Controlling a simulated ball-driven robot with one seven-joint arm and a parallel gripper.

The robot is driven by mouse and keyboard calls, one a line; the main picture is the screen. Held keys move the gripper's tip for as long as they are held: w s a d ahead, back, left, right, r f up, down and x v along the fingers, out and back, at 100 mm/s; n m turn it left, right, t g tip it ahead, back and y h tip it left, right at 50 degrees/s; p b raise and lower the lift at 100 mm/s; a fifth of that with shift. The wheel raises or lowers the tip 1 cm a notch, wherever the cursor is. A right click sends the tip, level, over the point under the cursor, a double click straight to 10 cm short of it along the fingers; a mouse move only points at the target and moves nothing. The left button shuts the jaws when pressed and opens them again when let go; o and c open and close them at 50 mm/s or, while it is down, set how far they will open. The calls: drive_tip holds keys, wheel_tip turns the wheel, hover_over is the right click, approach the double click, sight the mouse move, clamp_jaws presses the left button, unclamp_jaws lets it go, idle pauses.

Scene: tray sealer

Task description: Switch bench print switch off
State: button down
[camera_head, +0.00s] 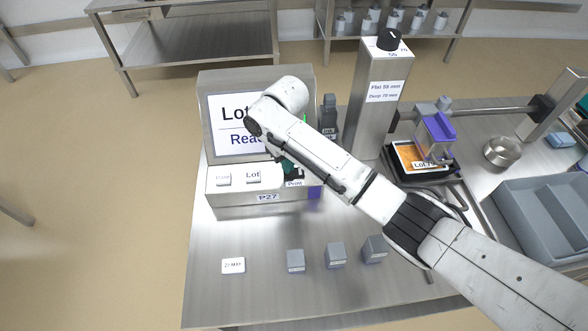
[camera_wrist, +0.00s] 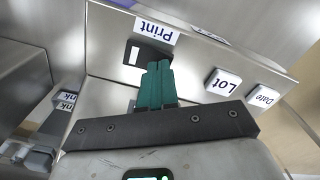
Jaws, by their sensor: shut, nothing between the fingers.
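The print switch is a black rocker with a white mark (camera_wrist: 134,54), beside the "Print" label (camera_wrist: 157,31) in the wrist view. It sits on the sloping front panel of the steel printer unit (camera_head: 235,198). In the head view the "Print" label (camera_head: 295,183) shows at the panel's right end. My gripper (camera_wrist: 158,68) has its green fingers together, with nothing between them. The fingertips are at the switch's near edge and cover part of it; I cannot tell if they touch it. In the head view my arm hides most of my gripper (camera_head: 288,166).
"Lot" (camera_head: 253,176) and "Date" (camera_head: 223,179) buttons lie left of the switch. The screen (camera_head: 225,128) behind is partly hidden by my arm. Ink bottles (camera_head: 329,112) and a steel post (camera_head: 377,115) stand to the right. Small grey blocks (camera_head: 336,256) sit on the bench in front.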

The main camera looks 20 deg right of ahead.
drive_tip(key=shift+f, duration=0.35)
wheel_tip(320, 180, up, 7)
drive_tip(key=p, duration=0.7)
idle(0.5)
